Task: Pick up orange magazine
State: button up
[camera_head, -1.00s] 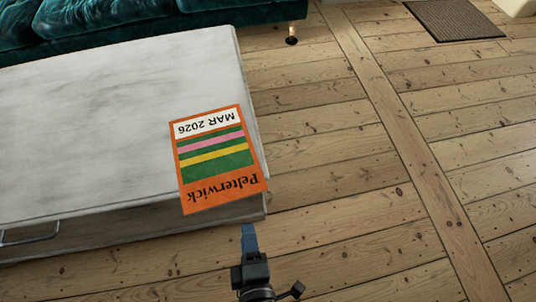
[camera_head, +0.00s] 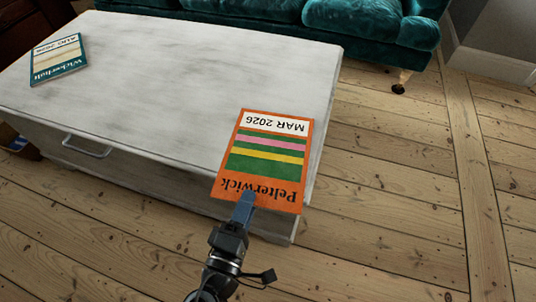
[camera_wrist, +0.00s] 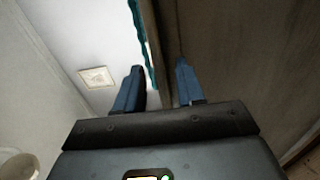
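The orange magazine (camera_head: 226,189), titled Pelterwick and dated MAR 2026, lies flat on the near right corner of the white table (camera_head: 190,85) in the head view. Its near part sticks out past the table edge. It has green, pink and yellow bands. My gripper (camera_head: 247,196) is at its near edge, the blue fingertips overlapping the magazine in the picture. In the wrist view the two fingers of my gripper (camera_wrist: 159,70) stand apart with a gap. I cannot tell whether the magazine's edge lies between them.
A teal magazine (camera_head: 58,59) lies at the table's far left. A drawer handle (camera_head: 87,147) is on the table's near side. A teal sofa (camera_head: 340,22) stands behind. The wooden floor (camera_head: 400,175) is clear on the right.

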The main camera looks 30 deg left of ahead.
jog(key=shift+x, duration=0.95)
grip_shut()
